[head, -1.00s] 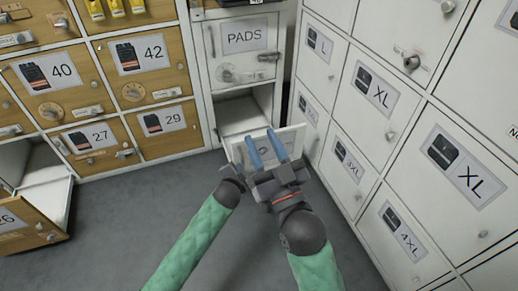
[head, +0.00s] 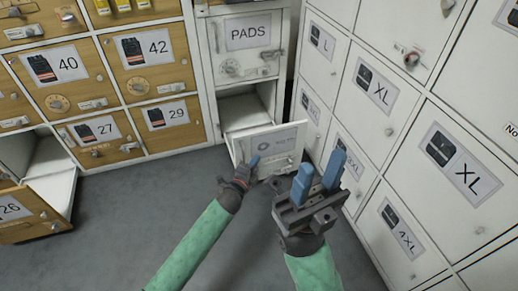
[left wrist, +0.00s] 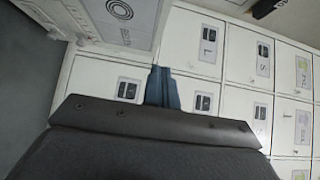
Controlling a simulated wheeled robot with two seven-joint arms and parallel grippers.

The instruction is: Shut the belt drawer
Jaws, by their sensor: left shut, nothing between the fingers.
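The belt drawer (head: 285,136) is a white drawer under the PADS door, with a picture of a coiled belt on its front. It stands pulled out, with its inside partly visible behind the front. The left wrist view shows a drawer front with a round picture (left wrist: 150,12) at the upper left. My left gripper (head: 254,160) is shut and empty, low before the drawer front; I cannot tell if it touches. Its blue fingers also show in the left wrist view (left wrist: 163,85). My right gripper (head: 319,174) is open and empty, right of the drawer front, fingers apart.
White lockers (head: 381,88) with size labels stand close on the right. Wooden lockers (head: 150,70) with numbers stand on the left. Drawer 26 (head: 25,212) hangs open at the far left. Grey floor (head: 130,205) lies clear between.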

